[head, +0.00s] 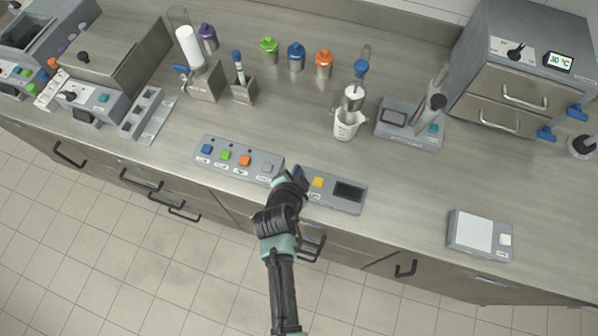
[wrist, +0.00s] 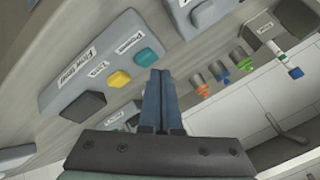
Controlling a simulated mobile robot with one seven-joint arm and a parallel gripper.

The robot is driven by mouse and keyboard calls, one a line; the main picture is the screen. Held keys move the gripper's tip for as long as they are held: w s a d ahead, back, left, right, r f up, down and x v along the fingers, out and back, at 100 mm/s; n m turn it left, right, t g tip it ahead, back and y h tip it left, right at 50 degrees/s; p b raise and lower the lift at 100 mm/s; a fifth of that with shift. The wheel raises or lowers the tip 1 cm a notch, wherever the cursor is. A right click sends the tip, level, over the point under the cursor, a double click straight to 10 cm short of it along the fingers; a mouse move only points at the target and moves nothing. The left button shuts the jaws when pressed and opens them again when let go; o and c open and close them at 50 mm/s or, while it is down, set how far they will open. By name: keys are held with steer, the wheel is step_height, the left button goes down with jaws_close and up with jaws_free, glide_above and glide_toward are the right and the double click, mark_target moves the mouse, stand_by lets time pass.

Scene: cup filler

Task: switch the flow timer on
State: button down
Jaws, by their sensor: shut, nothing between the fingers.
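The flow timer (head: 361,207) is a grey panel near the counter's front edge, with a dark display (head: 349,192) and a yellow button (head: 318,183). In the wrist view the panel (wrist: 98,54) has a "Flow timer" label, the yellow button (wrist: 119,79), a teal button (wrist: 148,57) and the dark display (wrist: 83,106). My gripper (head: 298,174) is at the panel's left end and hides the teal button in the head view. In the wrist view my shut, empty gripper (wrist: 160,75) has its tips close beside the teal button. I cannot tell whether they touch it.
A button panel (head: 223,141) with blue, green, orange and grey buttons lies just left of my gripper. A white beaker (head: 346,126) stands behind, beside a grey device (head: 410,140). A small scale (head: 480,234) lies at the right. The counter between is clear.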

steer(key=shift+f+b, duration=0.45)
steer(key=shift+f, duration=0.2)
stand_by(0.3)
steer(key=shift+r, duration=0.65)
steer(key=shift+r+p, duration=0.1)
steer(key=shift+p, duration=0.25)
step_height(320, 180, up, 6)
steer(key=p, duration=0.5)
